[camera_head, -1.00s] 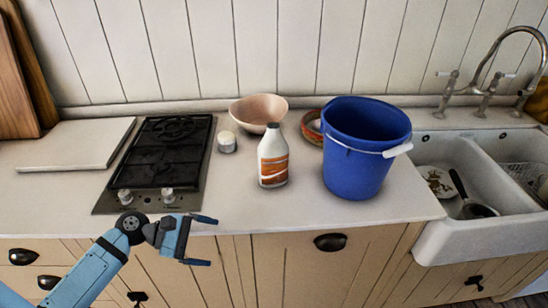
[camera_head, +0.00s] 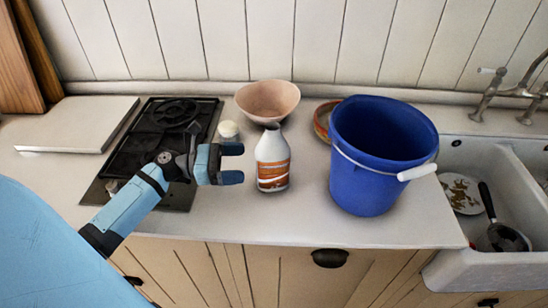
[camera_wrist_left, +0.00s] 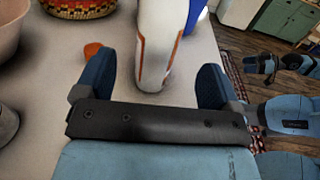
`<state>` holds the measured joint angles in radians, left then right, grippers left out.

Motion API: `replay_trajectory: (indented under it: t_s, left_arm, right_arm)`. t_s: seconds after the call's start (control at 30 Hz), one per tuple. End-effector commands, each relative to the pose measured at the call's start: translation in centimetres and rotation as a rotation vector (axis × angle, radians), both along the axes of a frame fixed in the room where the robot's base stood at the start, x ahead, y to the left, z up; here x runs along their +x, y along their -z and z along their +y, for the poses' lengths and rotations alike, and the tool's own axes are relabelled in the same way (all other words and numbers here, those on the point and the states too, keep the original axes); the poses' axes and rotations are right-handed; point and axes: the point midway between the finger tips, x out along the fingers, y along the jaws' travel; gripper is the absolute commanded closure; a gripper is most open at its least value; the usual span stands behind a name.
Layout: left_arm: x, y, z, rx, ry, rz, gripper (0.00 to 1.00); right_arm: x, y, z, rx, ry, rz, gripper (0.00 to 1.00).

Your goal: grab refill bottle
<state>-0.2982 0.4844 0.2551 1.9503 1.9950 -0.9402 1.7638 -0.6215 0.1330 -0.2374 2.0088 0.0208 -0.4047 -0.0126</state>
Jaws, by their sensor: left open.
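The blue bucket (camera_head: 375,155) stands close right of the bottle. A patterned round dish (camera_head: 322,121) sits behind the bucket. The sink (camera_head: 462,160) is at right, the hob (camera_head: 150,140) at left.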

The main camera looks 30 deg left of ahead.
Motion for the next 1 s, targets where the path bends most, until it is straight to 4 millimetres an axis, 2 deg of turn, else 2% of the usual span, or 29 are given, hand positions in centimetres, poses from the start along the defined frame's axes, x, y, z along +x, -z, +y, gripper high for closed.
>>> replay_trajectory:
  t_s: [0.1,0.33,0.6,0.93,1.0]
  left_arm:
    - [1.3,-0.2,-1.5,0.000,0.000,-0.002,0.12]
    - [2.3,-0.1,-2.8,0.000,-0.001,-0.002,0.12]
    - [4.7,0.0,-5.8,0.000,0.000,-0.001,0.12]
    - [5.2,0.1,-6.4,0.002,-0.001,0.000,0.12]
    - [5.2,0.1,-6.4,0.002,-0.001,0.000,0.28]
  right_arm:
    - [0.1,-0.4,0.0,0.000,-0.001,-0.007,0.34]
    - [0.6,-0.7,-0.2,-0.004,-0.001,-0.017,0.34]
    - [0.6,-1.3,-0.3,-0.010,-0.001,-0.021,0.34]
    - [0.4,-1.0,-0.4,-0.014,-0.003,-0.018,0.34]
    - [0.4,-1.0,-0.4,-0.014,-0.003,-0.018,0.34]
